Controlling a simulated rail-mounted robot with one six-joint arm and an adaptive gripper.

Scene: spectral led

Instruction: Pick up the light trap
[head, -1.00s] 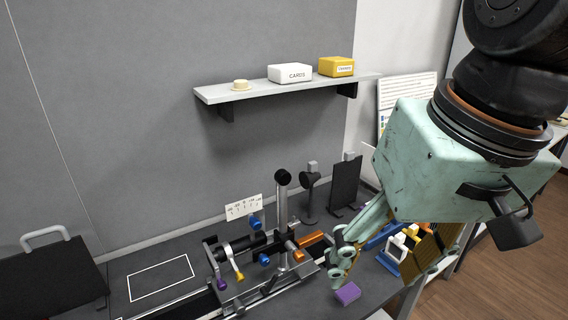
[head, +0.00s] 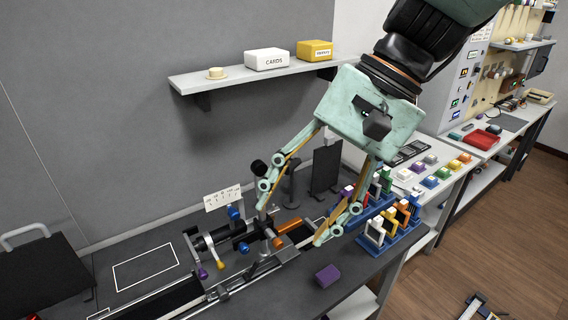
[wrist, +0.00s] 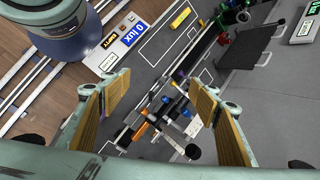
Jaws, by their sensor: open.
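My gripper (head: 292,222) is open and empty, tips pointing down over the bench beside the optical rig; it also shows open in the wrist view (wrist: 164,92). No label marks the light trap. A dark round-headed stand (head: 292,182) at the back of the bench may be it; my gripper's finger partly hides it, and I cannot be sure. An upright black panel (head: 326,168) stands beside it. A black-capped post (head: 258,167) rises from the rig near my left finger. In the wrist view the black cap (wrist: 193,151) lies below the gap between my fingers.
The optical rig (head: 238,232) has blue, orange and yellow knobs. A purple block (head: 328,275) lies near the front edge. Blue racks (head: 392,240) of coloured frames stand to the right. A shelf (head: 240,78) hangs on the wall. A lux display (wrist: 118,38) shows in the wrist view.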

